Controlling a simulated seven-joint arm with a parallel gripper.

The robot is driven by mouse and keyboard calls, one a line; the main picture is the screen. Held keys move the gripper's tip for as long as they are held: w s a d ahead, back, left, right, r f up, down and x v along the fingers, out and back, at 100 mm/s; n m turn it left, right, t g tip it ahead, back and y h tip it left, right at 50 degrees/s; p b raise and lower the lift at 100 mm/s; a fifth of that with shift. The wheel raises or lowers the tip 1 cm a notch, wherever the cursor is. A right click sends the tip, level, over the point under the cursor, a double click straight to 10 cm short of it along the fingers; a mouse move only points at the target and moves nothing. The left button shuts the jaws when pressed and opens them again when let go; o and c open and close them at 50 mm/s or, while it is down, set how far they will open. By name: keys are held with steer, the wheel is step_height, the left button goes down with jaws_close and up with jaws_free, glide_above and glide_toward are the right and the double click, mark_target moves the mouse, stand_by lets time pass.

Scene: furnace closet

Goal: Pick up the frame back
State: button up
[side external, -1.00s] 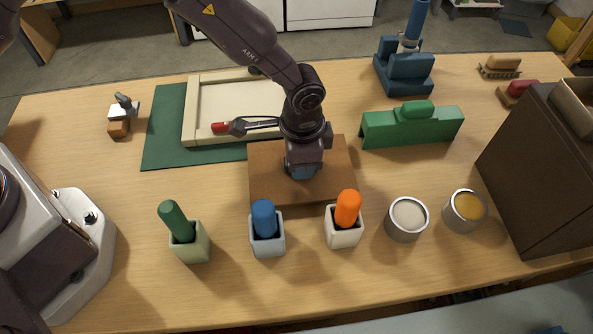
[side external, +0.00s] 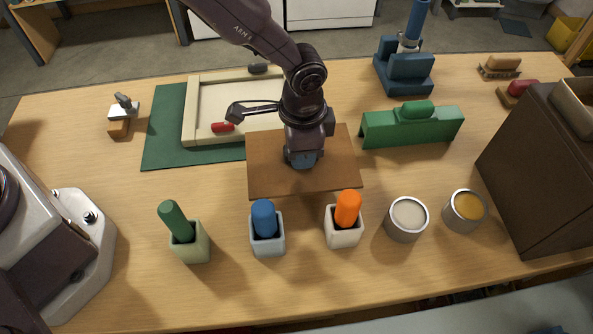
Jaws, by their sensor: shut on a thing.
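The frame back is a flat brown rectangular panel (side external: 270,172) in the middle of the table, in the side external view. My gripper (side external: 303,163) points down over the middle of the panel and is shut on it. The fingertips and the exact grip are hard to see from this side. The panel looks level and seems raised a little off the table; its height is not clear. A cream picture frame (side external: 190,112) lies behind and left of it on a dark green mat (side external: 163,135). The panel's left edge is close to the mat's right edge in the picture.
In front stand holders with a green (side external: 173,220), a blue (side external: 264,220) and an orange handle (side external: 347,208), and two tins (side external: 407,220) (side external: 465,212). A green block with a handle (side external: 412,128) stands right of the panel. A red-handled tool (side external: 222,127) lies at the frame.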

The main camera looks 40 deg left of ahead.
steer(key=shift+r, duration=2.6)
